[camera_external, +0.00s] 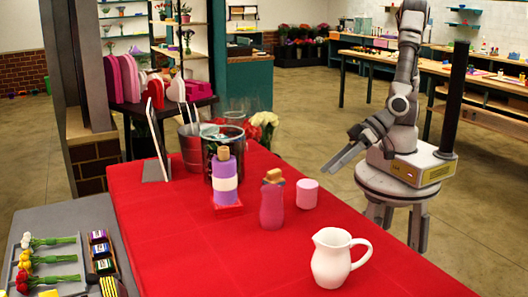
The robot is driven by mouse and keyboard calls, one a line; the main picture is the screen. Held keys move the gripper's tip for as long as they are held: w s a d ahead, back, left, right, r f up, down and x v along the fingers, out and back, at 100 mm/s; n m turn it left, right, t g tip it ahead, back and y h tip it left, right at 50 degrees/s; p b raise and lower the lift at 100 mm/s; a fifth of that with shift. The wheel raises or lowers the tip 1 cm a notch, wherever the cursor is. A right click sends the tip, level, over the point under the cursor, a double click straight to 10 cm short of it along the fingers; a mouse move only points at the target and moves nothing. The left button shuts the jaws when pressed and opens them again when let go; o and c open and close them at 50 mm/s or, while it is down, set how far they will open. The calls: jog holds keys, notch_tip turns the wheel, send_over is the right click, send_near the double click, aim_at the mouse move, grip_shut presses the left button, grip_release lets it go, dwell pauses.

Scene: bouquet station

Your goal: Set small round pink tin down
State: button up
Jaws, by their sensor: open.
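The small round pink tin (307,193) stands upright on the red-covered table (175,245), near its right edge. My gripper (345,160) is to the right of the tin and a little above it, with its fingers pointing down and left. The fingers look parted and hold nothing. A gap shows between them and the tin.
A pink bottle (272,200) with a cork stands just left of the tin. A purple and white bottle (224,178) sits on a red base further left. A white pitcher (337,257) stands near the front. Buckets (192,150) stand behind. The table's front middle is clear.

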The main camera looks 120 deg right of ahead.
jog(key=s+d+r+n+g+y, duration=0.1)
jog(key=s+d+r+n+y, duration=0.1)
jog(key=s+r+n+y, duration=0.3)
jog(key=s+d+r+g+y, duration=0.1)
jog(key=s+d+r, duration=0.1)
jog(key=r, duration=0.4)
jog(key=s+d+f+n+g+h, duration=0.1)
jog(key=s+d+n+g+h, duration=0.1)
jog(key=s+d, duration=1.3)
jog(key=s+g+h, duration=0.1)
jog(key=s+h, duration=0.1)
jog(key=shift+f+h, duration=0.15)
jog(key=shift+h, duration=0.15)
